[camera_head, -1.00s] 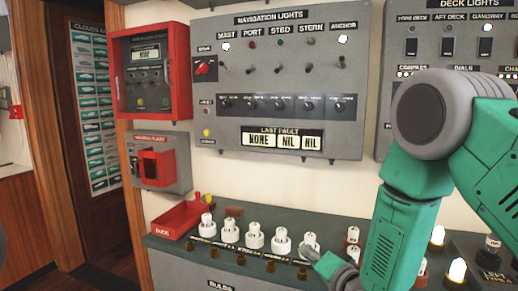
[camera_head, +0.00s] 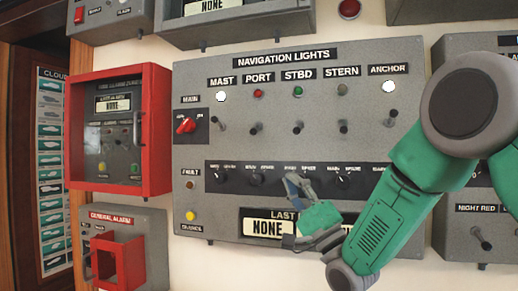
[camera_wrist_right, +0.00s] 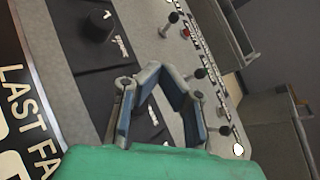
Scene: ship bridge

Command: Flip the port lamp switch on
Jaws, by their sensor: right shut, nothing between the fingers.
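The navigation lights panel (camera_head: 335,90) fills the middle of the head view. The port switch (camera_head: 258,127) is a small dark toggle below the PORT label (camera_head: 260,77) and a dim red port lamp (camera_head: 258,93). Its up or down position is too small to tell. My right gripper (camera_head: 291,184) is in front of the panel's knob row, below and right of the port switch and apart from it. In the wrist view its blue-grey fingers (camera_wrist_right: 163,72) are shut and empty, with several toggles beyond them. My left gripper is not in view.
The mast toggle (camera_head: 222,122) and starboard toggle (camera_head: 298,127) flank the port switch. The mast lamp (camera_head: 221,96) and anchor lamp (camera_head: 389,87) glow white. A red-framed box (camera_head: 158,130) is left of the panel, and the general alarm box (camera_head: 150,235) is below it.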

